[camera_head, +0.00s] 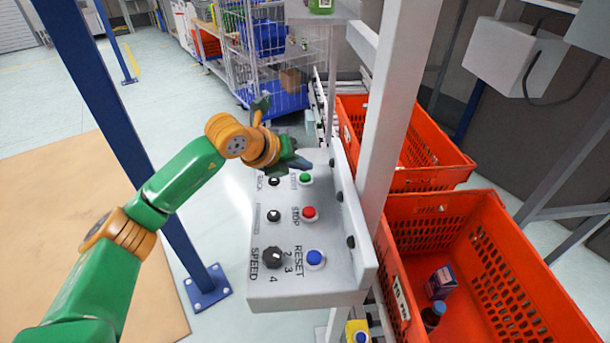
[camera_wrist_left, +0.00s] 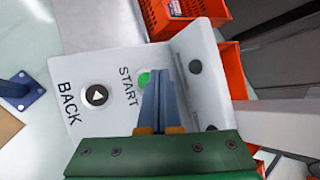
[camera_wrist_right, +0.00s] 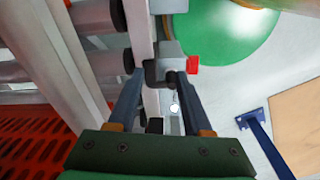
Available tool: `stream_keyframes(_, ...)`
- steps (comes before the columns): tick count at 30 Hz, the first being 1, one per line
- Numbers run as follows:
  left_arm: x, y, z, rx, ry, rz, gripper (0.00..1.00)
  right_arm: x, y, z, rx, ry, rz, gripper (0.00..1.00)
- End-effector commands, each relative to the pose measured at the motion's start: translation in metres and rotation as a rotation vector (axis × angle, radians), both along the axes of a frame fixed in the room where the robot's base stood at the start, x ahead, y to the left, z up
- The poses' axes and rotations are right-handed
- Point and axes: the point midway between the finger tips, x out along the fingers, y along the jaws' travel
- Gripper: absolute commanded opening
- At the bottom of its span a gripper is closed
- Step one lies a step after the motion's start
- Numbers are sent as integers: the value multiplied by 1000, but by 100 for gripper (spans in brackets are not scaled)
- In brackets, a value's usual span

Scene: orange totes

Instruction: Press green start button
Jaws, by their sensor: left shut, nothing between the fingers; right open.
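The green start button (camera_head: 306,178) sits at the far end of the grey control panel (camera_head: 310,291), above a red stop button (camera_head: 309,212) and a blue reset button (camera_head: 315,258). My left gripper (camera_head: 303,163) is shut and empty, just beyond the green button. In the left wrist view, its closed fingers (camera_wrist_left: 162,78) lie beside the green button (camera_wrist_left: 144,79) and partly cover it. I cannot tell whether they touch it. The START label shows to the left. My right gripper (camera_wrist_right: 157,75) shows only in its wrist view, open and empty.
Orange totes (camera_head: 490,203) stand right of the panel, with a small box (camera_head: 440,282) and a bottle (camera_head: 432,317) in the nearer one. A grey post (camera_head: 397,110) rises beside the panel. A grey fixture with a red end (camera_wrist_right: 192,65) appears beyond my right fingers.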

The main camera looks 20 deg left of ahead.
Motion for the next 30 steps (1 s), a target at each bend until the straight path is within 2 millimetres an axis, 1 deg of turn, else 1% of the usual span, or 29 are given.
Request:
stream_keyframes(4, 0, 0, -2, 0, 0, 0, 0, 0, 0, -2, 0, 0, 0, 50)
stream_keyframes(10, 0, 0, -10, 0, 0, 0, 0, 0, 0, -10, 0, 0, 0, 50)
stream_keyframes(19, 0, 0, -8, 0, 0, 0, 0, 0, 0, -9, 1, 0, 0, 50)
stream_keyframes(30, 0, 0, -13, 0, 0, 0, 0, 0, 1, -13, 1, 0, -1, 50)
